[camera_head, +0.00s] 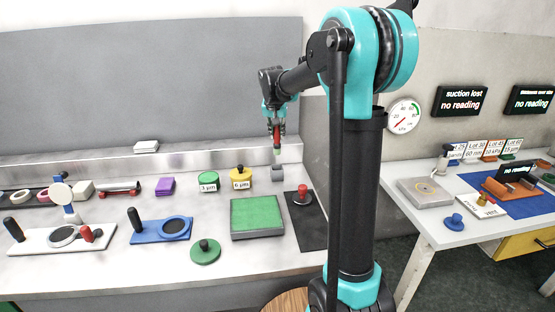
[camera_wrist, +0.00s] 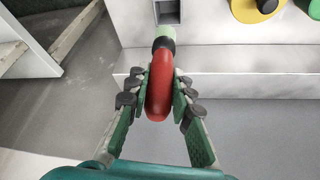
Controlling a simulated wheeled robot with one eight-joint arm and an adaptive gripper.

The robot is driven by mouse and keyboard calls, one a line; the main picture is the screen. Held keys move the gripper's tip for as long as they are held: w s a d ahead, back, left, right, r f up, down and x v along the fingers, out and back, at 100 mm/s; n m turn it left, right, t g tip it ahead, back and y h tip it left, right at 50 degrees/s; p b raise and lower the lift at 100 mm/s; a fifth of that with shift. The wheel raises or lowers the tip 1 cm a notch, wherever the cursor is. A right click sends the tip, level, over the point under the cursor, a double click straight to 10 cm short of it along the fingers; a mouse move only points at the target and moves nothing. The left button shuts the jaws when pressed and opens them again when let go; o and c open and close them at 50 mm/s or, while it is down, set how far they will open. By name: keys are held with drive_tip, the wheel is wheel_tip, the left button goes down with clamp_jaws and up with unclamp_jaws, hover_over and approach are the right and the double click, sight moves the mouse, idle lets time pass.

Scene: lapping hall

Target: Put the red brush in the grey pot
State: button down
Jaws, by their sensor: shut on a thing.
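My gripper (camera_head: 277,128) is shut on the red brush (camera_head: 277,136), around its red handle. The handle (camera_wrist: 160,88) shows between the two fingers in the wrist view. The brush hangs with its pale green end down, above the bench. The grey pot (camera_head: 277,174) stands at the back of the bench, just below the brush in the head view, with a small gap between them. In the wrist view the grey pot (camera_wrist: 167,12) is at the top edge, beyond the brush tip and partly cut off.
A green square plate (camera_head: 257,217) and a dark mat with a red-knobbed piece (camera_head: 302,196) lie in front. A grey raised ledge runs along the back.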

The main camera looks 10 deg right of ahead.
wheel_tip(320, 180, down, 11)
idle(0.5)
drive_tip(key=c, duration=1.3)
unclamp_jaws()
drive_tip(key=shift+f, duration=0.1)
drive_tip(key=shift+c, duration=0.2)
drive_tip(key=v, duration=1.2)
drive_tip(key=shift+a, duration=0.1)
